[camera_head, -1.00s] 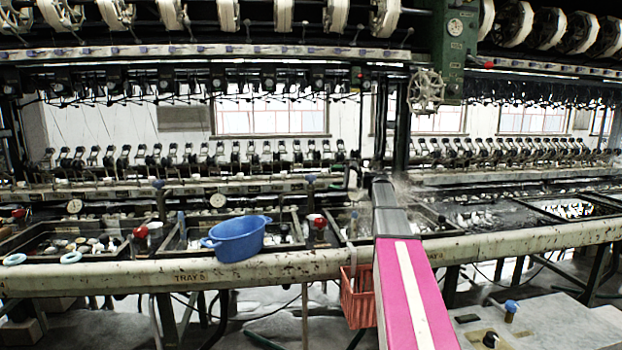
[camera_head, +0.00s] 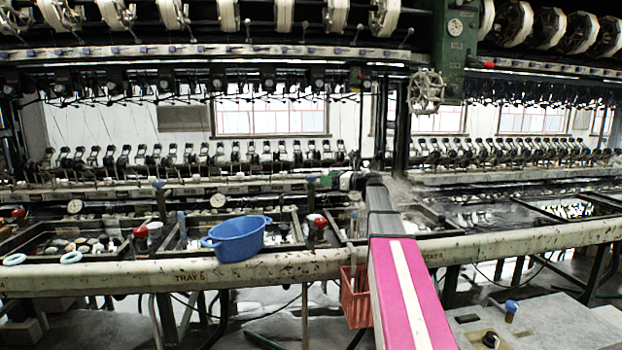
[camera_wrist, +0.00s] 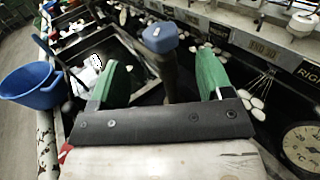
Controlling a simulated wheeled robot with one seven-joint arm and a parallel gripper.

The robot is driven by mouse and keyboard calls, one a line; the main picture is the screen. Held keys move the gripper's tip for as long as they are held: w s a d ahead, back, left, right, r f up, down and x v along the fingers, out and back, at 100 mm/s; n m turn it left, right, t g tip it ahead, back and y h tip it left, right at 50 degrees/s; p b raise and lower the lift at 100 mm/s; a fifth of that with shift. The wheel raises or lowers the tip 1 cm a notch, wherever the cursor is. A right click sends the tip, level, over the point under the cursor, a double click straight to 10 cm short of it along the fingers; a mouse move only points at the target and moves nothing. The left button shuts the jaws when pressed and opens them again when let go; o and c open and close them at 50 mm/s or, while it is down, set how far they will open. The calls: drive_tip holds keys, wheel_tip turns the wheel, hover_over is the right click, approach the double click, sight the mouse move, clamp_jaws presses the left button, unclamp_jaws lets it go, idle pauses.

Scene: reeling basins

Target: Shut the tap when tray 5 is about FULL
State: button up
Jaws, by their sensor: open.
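Tray 5 (camera_head: 174,252) is a dark basin above the "TRAY 5" lettering. White cocoons and dark contents show in it, but the blue tub partly hides it and I cannot tell its level exactly. A tap with a blue handle (camera_head: 311,180) stands behind its right end. In the wrist view the blue handle (camera_wrist: 160,37) tops a dark upright stem. My gripper (camera_head: 335,181) is just right of the handle in the head view. In the wrist view my gripper (camera_wrist: 162,82) is open, its green fingers on either side of the stem, with gaps on both sides.
A blue tub (camera_head: 237,239) rests on the front rail (camera_head: 120,275). Red-topped valves (camera_head: 318,223) stand between trays. A red basket (camera_head: 357,298) hangs below the rail near my arm. A round gauge (camera_wrist: 302,146) is close at the right in the wrist view.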

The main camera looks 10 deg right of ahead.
sight(311, 175)
drive_tip(key=x, duration=0.8)
drive_tip(key=shift+w+a, duration=0.1)
drive_tip(key=shift+c, duration=0.3)
drive_tip(key=c, duration=0.9)
